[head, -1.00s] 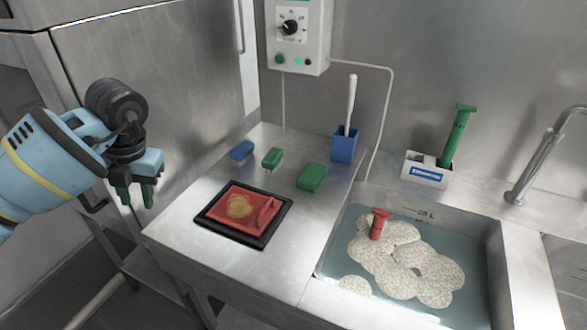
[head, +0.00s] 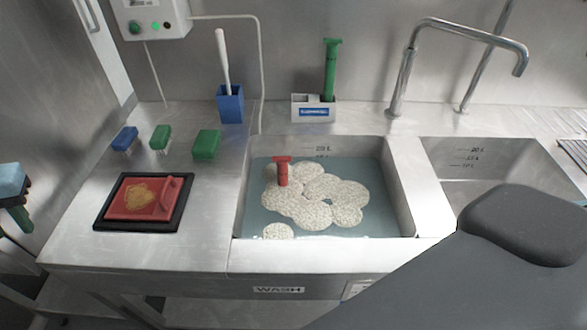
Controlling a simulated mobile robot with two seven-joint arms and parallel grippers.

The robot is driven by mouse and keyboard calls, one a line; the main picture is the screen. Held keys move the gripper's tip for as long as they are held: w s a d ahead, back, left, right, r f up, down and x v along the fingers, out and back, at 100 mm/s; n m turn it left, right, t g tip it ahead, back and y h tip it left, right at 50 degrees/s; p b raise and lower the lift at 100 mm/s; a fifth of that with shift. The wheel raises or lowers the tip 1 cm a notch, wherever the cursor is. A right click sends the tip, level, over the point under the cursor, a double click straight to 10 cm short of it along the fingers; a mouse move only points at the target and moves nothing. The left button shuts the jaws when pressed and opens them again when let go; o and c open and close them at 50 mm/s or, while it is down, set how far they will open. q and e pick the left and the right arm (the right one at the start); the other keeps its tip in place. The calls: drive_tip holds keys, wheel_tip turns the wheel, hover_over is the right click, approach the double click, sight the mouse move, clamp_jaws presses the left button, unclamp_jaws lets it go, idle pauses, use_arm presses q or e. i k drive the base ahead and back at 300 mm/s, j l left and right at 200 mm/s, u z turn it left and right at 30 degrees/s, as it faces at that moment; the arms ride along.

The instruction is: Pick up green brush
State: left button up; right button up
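A small green brush (head: 160,138) with pale bristles stands on the steel counter, between a similar blue brush (head: 125,138) and a green block (head: 206,144). A long green-handled tool (head: 330,72) stands upright in a white holder behind the sink; its lower end is hidden. My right gripper is not in view.
A blue cup (head: 230,104) holds a white-handled tool. A red-handled tool (head: 282,172) stands in the foamy sink (head: 400,200). A faucet (head: 405,75) rises behind.

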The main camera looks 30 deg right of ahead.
sight(160, 138)
drive_tip(key=i+z, duration=0.7)
drive_tip(key=i, duration=0.1)
